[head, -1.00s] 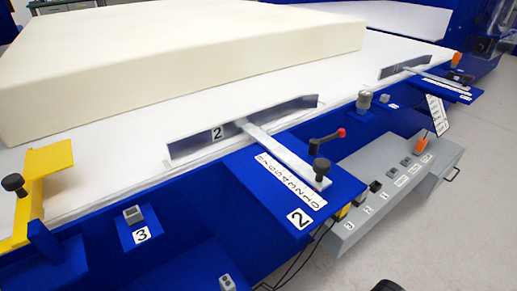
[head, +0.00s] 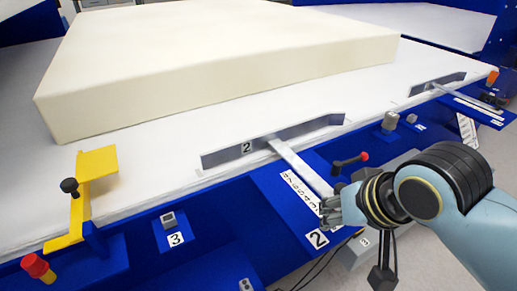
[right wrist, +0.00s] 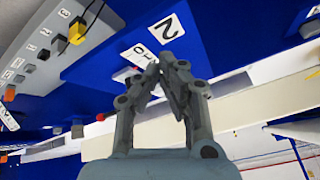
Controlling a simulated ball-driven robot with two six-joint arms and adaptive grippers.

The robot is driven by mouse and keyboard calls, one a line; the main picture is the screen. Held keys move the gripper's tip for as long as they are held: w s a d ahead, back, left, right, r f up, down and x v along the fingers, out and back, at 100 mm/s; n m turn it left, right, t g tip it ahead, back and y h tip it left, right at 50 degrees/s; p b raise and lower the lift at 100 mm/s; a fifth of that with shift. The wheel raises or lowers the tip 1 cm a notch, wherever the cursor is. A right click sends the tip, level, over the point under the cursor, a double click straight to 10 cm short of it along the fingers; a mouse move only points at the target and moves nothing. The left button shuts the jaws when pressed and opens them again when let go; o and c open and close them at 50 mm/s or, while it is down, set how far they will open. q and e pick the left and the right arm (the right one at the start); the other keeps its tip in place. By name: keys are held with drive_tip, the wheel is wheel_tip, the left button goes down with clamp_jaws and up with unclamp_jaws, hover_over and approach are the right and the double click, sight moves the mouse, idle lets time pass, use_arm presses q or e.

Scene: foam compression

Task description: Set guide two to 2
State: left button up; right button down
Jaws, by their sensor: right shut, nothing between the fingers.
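Guide two is a grey rail (head: 250,148) marked 2, lying on the white table along the foam's near side. Its pale bar (head: 300,165) runs toward me over a blue plate with a white number scale (head: 300,190) and a label 2 (head: 317,239). I cannot tell which number the bar stands at. My right gripper (head: 326,212) is shut and empty at the near end of the bar; the black knob there is hidden behind it. I cannot tell whether they touch. In the right wrist view the fingertips (right wrist: 168,68) meet over the plate, near its label 2 (right wrist: 165,35).
A large cream foam block (head: 230,60) lies on the white table. A red-tipped lever (head: 350,160) stands beside the plate. A yellow bracket (head: 85,200) with a black knob is at left. A second guide (head: 437,84) is at far right. A grey button box (right wrist: 40,45) is beside the plate.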

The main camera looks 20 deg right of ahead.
sight(253, 150)
drive_tip(key=w+m+t, duration=0.1)
drive_tip(key=w+m, duration=0.1)
drive_tip(key=w, duration=0.1)
drive_tip(key=w+m+t, duration=0.1)
drive_tip(key=w, duration=0.1)
drive_tip(key=w+a+m, duration=0.1)
drive_tip(key=w+m, duration=0.1)
drive_tip(key=w, duration=0.1)
drive_tip(key=shift+w+f+m+t+y, duration=0.1)
drive_tip(key=shift+w+m+t+y, duration=0.2)
drive_tip(key=shift+t, duration=0.1)
drive_tip(key=w+m+t, duration=0.1)
drive_tip(key=w+m, duration=0.1)
drive_tip(key=w+r+m+t, duration=0.1)
drive_tip(key=w+m, duration=0.1)
drive_tip(key=w, duration=0.1)
drive_tip(key=w+m+t, duration=0.1)
drive_tip(key=w+m, duration=0.1)
drive_tip(key=w, duration=0.1)
drive_tip(key=shift+w+a+r+y, duration=0.1)
drive_tip(key=shift+a+r+y, duration=0.05)
drive_tip(key=shift+a+y, duration=0.15)
drive_tip(key=shift+w+m, duration=0.3)
drive_tip(key=shift+m, duration=0.1)
drive_tip(key=b+x, duration=0.2)
drive_tip(key=x, duration=0.7)
drive_tip(key=shift+w, duration=0.15)
